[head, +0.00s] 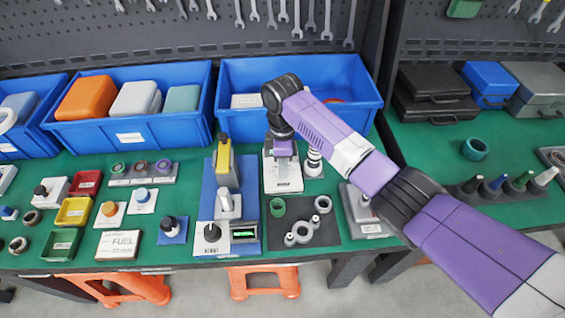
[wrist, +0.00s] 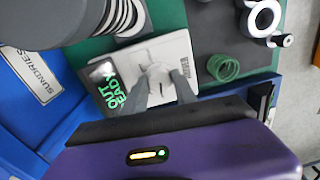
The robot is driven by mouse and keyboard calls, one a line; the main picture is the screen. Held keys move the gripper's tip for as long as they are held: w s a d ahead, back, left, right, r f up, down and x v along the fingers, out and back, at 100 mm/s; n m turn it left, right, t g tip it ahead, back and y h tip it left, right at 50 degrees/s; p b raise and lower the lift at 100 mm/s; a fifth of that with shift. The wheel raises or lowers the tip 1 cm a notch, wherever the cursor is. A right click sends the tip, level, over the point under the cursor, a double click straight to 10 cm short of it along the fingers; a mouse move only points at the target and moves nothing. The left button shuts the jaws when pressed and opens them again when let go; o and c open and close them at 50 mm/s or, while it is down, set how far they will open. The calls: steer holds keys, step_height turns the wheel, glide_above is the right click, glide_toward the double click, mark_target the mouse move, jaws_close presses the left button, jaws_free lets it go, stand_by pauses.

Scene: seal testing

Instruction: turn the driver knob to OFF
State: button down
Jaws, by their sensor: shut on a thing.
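The driver is a white box (head: 284,180) on the green bench, in front of the large blue bin. In the wrist view its white face (wrist: 177,48) has a dark display (wrist: 103,72) with green text that seems to read "OUT READY". A round, pale driver knob (wrist: 158,78) sits on that face. My gripper (wrist: 160,86) is shut on the knob, with one grey finger on each side. In the head view my gripper (head: 284,150) comes down over the box and hides the knob. I cannot read the knob's setting.
The blue bin (head: 235,124) stands close behind the driver. A striped cylinder (head: 314,160) stands just to its right. In front lie a green ring (head: 277,207) and a dark mat (head: 285,248) with grey rings. A yellow-handled press (head: 223,165) stands to the left.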

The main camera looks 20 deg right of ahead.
steer(key=m+p, duration=0.2)
steer(key=m, duration=0.1)
steer(key=shift+r, duration=0.15)
steer(key=shift+m+p, duration=0.9)
steer(key=shift+m, duration=1)
steer(key=c, duration=1)
jaws_free()
steer(key=shift+d+r+b, duration=0.15)
steer(key=shift+r+b, duration=0.3)
steer(key=shift+r, duration=3.3)
steer(key=shift+w, duration=0.1)
